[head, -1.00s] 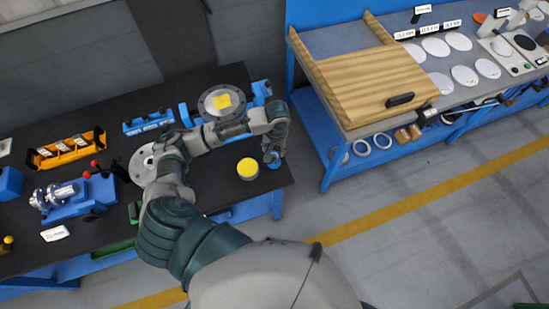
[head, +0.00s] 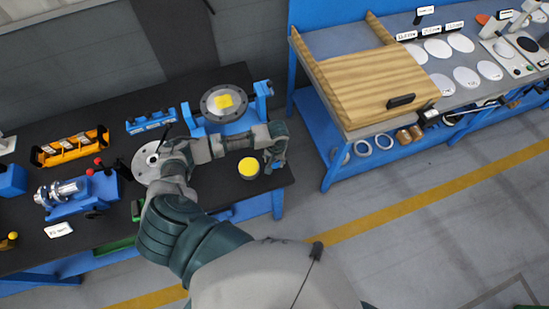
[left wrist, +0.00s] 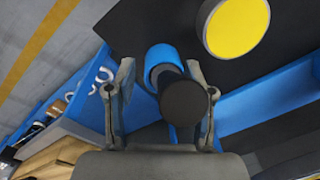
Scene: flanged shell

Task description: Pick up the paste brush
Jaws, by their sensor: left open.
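In the left wrist view, a dark round knob-like end (left wrist: 184,102), apparently the paste brush handle, stands up from a blue round holder (left wrist: 162,56). My left gripper (left wrist: 160,75) is open, with one finger on either side of the dark end; I cannot tell whether either touches it. In the head view, my left gripper (head: 275,163) points down at the bench's right end, just right of the yellow-topped tin (head: 248,168). The brush is mostly hidden there by the gripper. The tin also shows in the left wrist view (left wrist: 237,27). My right gripper is not in view.
The flanged part with a yellow patch (head: 224,103) sits in a blue stand behind my forearm. A blue vise-like fixture (head: 80,192) and an orange rack (head: 70,149) stand on the black bench's left. A wooden board (head: 365,85) lies on the other table, across a gap.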

